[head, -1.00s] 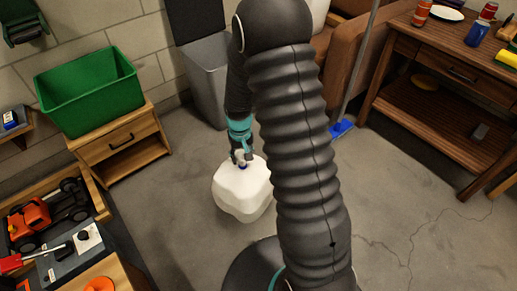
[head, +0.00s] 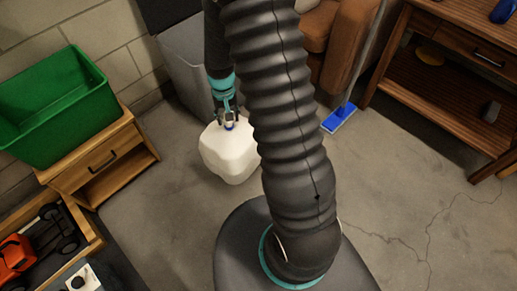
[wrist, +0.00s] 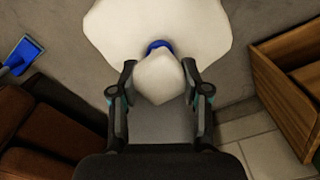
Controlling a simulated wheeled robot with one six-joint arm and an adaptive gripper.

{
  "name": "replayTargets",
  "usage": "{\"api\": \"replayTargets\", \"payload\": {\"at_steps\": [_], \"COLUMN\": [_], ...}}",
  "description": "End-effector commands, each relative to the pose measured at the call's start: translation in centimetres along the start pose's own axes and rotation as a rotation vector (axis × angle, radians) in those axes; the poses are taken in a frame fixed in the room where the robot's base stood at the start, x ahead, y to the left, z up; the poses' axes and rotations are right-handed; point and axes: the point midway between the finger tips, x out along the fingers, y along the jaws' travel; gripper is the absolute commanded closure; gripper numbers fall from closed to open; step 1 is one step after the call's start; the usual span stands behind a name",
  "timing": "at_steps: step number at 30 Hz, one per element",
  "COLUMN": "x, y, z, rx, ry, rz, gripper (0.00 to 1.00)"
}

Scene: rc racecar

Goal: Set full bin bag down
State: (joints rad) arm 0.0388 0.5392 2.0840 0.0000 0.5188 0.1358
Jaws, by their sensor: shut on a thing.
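The full bin bag (head: 229,158) is white and bulging, with a blue tie at its neck (wrist: 158,46). In the head view it is left of my arm, in front of the grey bin. My gripper (head: 229,117) is above the bag and shut on its gathered top. In the wrist view the gripper (wrist: 160,78) has one finger on each side of the white knot (wrist: 160,78). The bag hangs upright below the gripper, close to the floor. I cannot tell whether its underside touches the floor. My arm hides part of its right side.
A grey bin (head: 186,62) stands behind the bag. A wooden cabinet (head: 105,160) with a green crate (head: 55,105) is at left. A brown armchair (head: 338,45), a blue mop head (head: 339,118) and a wooden table (head: 450,90) are at right. Open floor (head: 155,215) surrounds the bag.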

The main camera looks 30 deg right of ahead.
Motion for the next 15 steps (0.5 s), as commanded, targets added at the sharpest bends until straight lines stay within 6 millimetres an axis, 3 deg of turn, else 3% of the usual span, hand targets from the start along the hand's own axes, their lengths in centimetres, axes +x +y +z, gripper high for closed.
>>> {"api": "replayTargets", "payload": {"at_steps": [15], "x": [-1.3], "y": [9.0], "z": [1.1], "rx": [0.869], "ry": [0.006], "rz": [-0.002], "gripper": [1.0]}}
